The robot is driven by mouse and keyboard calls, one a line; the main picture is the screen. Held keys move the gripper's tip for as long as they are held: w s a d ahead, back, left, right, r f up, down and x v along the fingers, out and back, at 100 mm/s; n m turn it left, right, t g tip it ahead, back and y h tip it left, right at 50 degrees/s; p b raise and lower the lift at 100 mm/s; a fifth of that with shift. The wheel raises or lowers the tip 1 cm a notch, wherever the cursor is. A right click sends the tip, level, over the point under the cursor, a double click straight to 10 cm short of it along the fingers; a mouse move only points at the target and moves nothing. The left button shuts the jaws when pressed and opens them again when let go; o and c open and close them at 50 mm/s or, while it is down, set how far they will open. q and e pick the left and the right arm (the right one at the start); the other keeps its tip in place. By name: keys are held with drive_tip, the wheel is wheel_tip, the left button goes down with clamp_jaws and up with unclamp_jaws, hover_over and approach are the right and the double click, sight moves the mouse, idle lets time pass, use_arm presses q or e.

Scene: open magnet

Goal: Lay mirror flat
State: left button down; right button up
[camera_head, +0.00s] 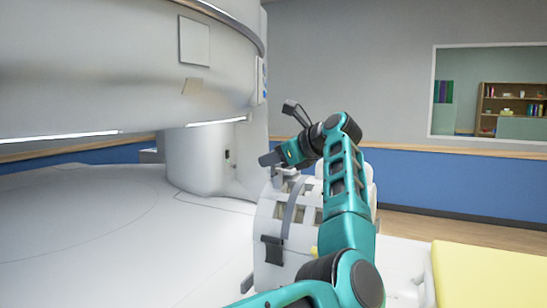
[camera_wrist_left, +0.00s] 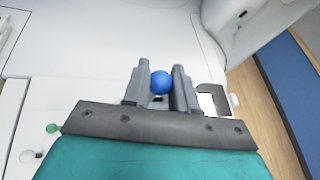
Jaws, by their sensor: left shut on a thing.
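My left gripper (camera_head: 272,157) is above the white slotted coil frame (camera_head: 268,228) beside the scanner table. In the left wrist view its two grey fingers (camera_wrist_left: 160,88) are shut on a blue ball (camera_wrist_left: 161,82), which looks like a knob. What the ball is fixed to is hidden behind the gripper. I cannot clearly make out the mirror in either view. A dark-edged pale panel (camera_wrist_left: 208,101) shows just right of the fingers, but I cannot tell whether it is the mirror. My right gripper is not in view.
The wide white scanner table (camera_head: 90,230) lies left under the large magnet housing (camera_head: 110,70). A white column (camera_head: 200,160) stands behind the coil. A yellow pad (camera_head: 490,275) is at the lower right.

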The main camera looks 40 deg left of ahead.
use_arm(q)
drive_tip(key=c, duration=0.9)
unclamp_jaws()
drive_tip(key=shift+c, duration=0.2)
drive_tip(key=v, duration=1.3)
drive_tip(key=shift+b, duration=0.4)
drive_tip(key=shift+a, duration=0.1)
